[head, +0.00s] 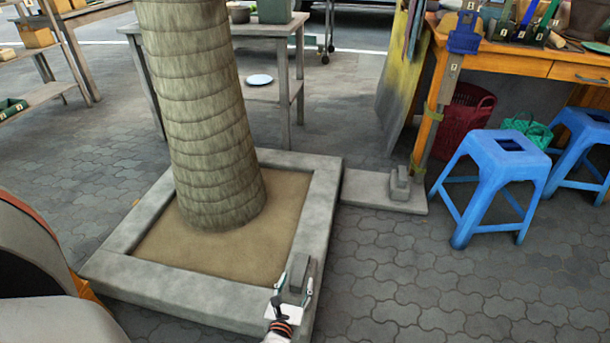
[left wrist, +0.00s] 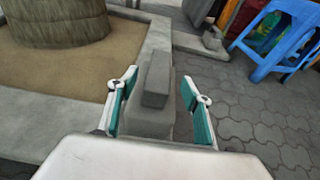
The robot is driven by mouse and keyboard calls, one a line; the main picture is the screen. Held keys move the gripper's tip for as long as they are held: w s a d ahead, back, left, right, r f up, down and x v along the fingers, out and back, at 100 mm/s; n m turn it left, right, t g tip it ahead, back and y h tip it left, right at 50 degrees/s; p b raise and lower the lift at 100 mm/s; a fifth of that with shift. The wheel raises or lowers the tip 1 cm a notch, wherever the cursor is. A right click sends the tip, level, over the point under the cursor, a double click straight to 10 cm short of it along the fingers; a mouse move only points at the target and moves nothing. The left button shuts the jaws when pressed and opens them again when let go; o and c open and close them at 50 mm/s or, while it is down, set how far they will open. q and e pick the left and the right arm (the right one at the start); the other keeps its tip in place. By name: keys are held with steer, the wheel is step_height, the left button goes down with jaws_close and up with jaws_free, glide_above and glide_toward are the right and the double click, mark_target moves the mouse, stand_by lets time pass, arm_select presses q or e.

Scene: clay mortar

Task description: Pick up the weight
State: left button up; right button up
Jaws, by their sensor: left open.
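A grey stone-like weight (head: 299,270) with a narrow raised block on top sits on the near right corner of the planter's rim. It also shows in the left wrist view (left wrist: 156,82). My left gripper (head: 295,285) is open, with its teal-padded fingers on either side of the weight's near part. In the left wrist view my left gripper (left wrist: 159,103) has its fingers straddling the weight, with a small gap seen at the right finger; contact at the left is unclear. My palm hides the weight's near base. My right gripper is out of view.
A similar grey weight (head: 400,183) stands on a low slab (head: 365,190) at the right. A stone planter rim (head: 125,225) surrounds sand and a thick trunk (head: 200,110). Blue stools (head: 493,165) stand at the right. The paving (head: 400,285) right of the planter is clear.

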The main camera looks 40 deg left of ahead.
mark_target(301, 268)
arm_select(q)
steer(key=shift+x, duration=0.85)
steer(key=x, duration=0.1)
steer(key=b+x, duration=0.2)
steer(key=x, duration=0.1)
steer(key=shift+f, duration=0.3)
steer(key=shift+w+a, duration=0.3)
steer(key=shift+w, duration=0.1)
steer(key=shift+r, duration=0.1)
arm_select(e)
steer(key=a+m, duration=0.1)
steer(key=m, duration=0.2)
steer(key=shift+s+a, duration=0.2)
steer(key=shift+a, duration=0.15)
arm_select(q)
jaws_close()
steer(key=shift+w+r, duration=0.25)
steer(key=shift+w, duration=0.05)
